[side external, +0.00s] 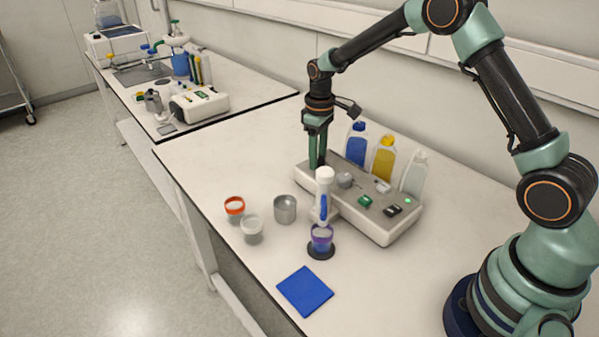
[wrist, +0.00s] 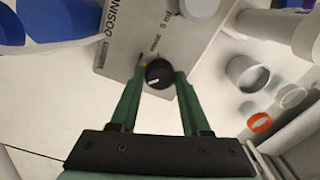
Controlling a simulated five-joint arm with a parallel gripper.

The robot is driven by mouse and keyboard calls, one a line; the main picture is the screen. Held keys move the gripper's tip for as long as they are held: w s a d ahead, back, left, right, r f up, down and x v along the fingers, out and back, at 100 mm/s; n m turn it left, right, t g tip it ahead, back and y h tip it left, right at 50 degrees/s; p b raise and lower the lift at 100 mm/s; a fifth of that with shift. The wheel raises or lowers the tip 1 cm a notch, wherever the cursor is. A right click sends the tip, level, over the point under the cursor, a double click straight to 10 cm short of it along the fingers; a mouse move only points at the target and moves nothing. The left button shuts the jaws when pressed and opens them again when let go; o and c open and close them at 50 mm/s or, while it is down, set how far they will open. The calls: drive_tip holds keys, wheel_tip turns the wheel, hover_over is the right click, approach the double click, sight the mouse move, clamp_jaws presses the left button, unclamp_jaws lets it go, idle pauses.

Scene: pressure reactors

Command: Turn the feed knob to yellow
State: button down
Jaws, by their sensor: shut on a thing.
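The feed knob (wrist: 159,74) is a black round knob with a white pointer line, on the grey top of the dosing unit (wrist: 130,32). Its pointer faces toward the lower left in the wrist view. A small yellow mark (wrist: 144,64) shows beside the knob, partly covered by the left finger. My gripper (wrist: 159,76) has its green fingers shut on the knob, one on each side. In the side external view my gripper (side external: 317,164) points down at the left end of the dosing unit (side external: 385,232), and its fingers hide the knob.
Bottles of blue (side external: 356,148), yellow (side external: 383,158) and clear (side external: 414,173) liquid stand behind the unit. A white-topped dispenser (side external: 325,182) stands in front. A metal cup (side external: 285,209), small jars and a blue cloth (side external: 305,291) lie on the table. The table's left part is clear.

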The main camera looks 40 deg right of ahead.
drive_tip(key=m, duration=0.4)
drive_tip(key=shift+r+m, duration=0.1)
drive_tip(key=shift+m, duration=0.2)
drive_tip(key=m, duration=0.4)
drive_tip(key=shift+w+m, duration=0.1)
drive_tip(key=shift+m, duration=0.2)
drive_tip(key=shift+c, duration=1.8)
unclamp_jaws()
drive_tip(key=shift+r, duration=0.1)
